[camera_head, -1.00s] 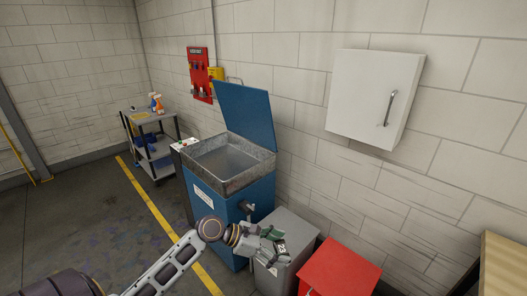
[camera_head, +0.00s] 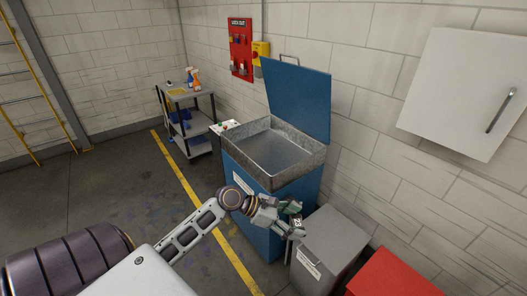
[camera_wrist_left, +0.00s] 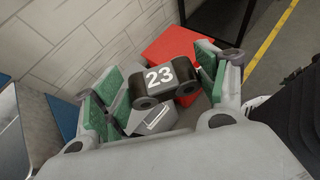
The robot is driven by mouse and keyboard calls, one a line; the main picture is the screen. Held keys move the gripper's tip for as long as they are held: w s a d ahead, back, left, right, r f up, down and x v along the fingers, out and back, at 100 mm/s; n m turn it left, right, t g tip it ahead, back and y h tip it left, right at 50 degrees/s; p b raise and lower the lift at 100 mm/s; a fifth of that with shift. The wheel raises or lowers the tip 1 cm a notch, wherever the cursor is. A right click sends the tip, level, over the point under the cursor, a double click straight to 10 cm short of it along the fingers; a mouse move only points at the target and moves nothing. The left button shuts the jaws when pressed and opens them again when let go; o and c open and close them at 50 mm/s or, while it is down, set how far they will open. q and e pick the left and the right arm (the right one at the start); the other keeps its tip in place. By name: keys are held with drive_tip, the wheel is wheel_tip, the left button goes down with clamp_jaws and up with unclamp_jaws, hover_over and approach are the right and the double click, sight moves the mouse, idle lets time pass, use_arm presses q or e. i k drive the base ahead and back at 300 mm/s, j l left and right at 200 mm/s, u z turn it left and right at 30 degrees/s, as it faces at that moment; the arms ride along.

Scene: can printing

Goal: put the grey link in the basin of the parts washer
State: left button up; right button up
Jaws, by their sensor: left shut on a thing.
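The grey link (camera_wrist_left: 165,78) is a dark grey piece with a white "23" and round ends. My left gripper (camera_head: 291,213) is shut on it, with the link between the green-padded fingers in the left wrist view. In the head view the link (camera_head: 297,222) is small and partly hidden by the fingers. The parts washer (camera_head: 240,185) is a blue cabinet with its blue lid (camera_head: 297,98) raised. Its grey metal basin (camera_head: 272,150) is open at the top and looks empty. My left gripper is outside the basin, in front of the washer's right side. My right gripper is not in view.
A grey cabinet (camera_head: 335,240) stands right of the washer, with a red box (camera_head: 395,275) beyond it. A grey cart (camera_head: 190,115) with spray bottles is behind left. A white wall cabinet (camera_head: 465,90) hangs at right. The floor at left is clear.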

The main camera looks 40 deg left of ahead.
sight(266, 160)
drive_tip(key=i+j, duration=0.15)
drive_tip(key=j, duration=0.2)
drive_tip(key=i+j, duration=0.2)
drive_tip(key=j, duration=0.2)
drive_tip(key=i+j, duration=0.15)
drive_tip(key=j, duration=0.2)
drive_tip(key=i+j+u, duration=0.1)
drive_tip(key=j, duration=0.3)
drive_tip(key=i+j, duration=0.25)
drive_tip(key=j, duration=0.1)
